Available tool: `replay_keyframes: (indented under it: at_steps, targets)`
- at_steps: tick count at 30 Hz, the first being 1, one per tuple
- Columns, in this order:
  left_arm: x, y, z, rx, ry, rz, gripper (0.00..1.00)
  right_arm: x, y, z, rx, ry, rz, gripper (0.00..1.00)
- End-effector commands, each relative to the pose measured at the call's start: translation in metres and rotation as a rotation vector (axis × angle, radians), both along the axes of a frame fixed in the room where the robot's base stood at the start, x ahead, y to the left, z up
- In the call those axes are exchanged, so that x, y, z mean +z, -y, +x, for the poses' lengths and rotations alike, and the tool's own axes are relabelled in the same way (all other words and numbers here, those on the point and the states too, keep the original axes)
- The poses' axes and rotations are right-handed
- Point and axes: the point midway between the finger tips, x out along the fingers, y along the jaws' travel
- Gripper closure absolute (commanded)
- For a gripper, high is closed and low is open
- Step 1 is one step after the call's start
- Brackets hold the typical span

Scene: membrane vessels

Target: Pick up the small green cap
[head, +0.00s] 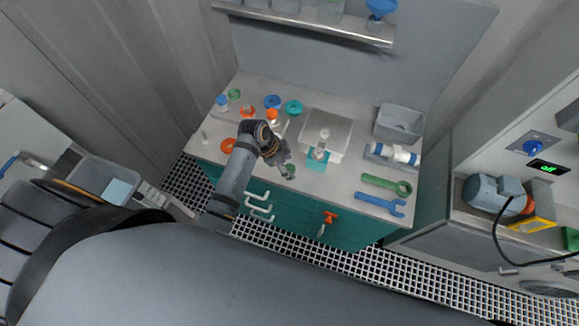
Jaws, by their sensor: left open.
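My left gripper (288,174) is open and reaches down over the front middle of the bench. A small green thing (292,168), which looks like the small green cap, shows right at its fingertips, partly hidden by them. I cannot tell whether the fingers touch it. Another green round piece (234,93) lies at the back left of the bench. My right gripper is not in view.
The grey bench (335,196) also holds a white tray (342,133), a teal piece (318,160), a grey bin (399,123), a green wrench (386,184) and a blue wrench (381,204). Orange, blue and teal round parts crowd the left. A shelf (310,22) hangs behind.

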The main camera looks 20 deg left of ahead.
Motion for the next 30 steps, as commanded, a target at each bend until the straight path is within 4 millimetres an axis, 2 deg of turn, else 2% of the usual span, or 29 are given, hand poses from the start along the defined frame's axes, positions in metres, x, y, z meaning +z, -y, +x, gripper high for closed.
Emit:
replay_keyframes:
  at_steps: [3, 9, 19, 30]
  targets:
    - [-0.0093, 0.0033, 0.0015, -0.001, 0.0, 0.001, 0.36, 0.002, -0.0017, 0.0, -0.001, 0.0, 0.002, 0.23]
    - [-0.0108, 0.0035, 0.0018, 0.0, 0.002, 0.001, 0.36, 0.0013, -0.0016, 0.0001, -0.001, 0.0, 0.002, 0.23]
    - [-0.0107, 0.0033, 0.0016, 0.0, 0.0, 0.001, 0.8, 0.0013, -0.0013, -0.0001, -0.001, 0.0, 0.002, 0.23]
    - [-0.0066, 0.003, 0.0025, 0.002, 0.001, 0.002, 0.8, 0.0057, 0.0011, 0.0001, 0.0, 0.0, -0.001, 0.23]
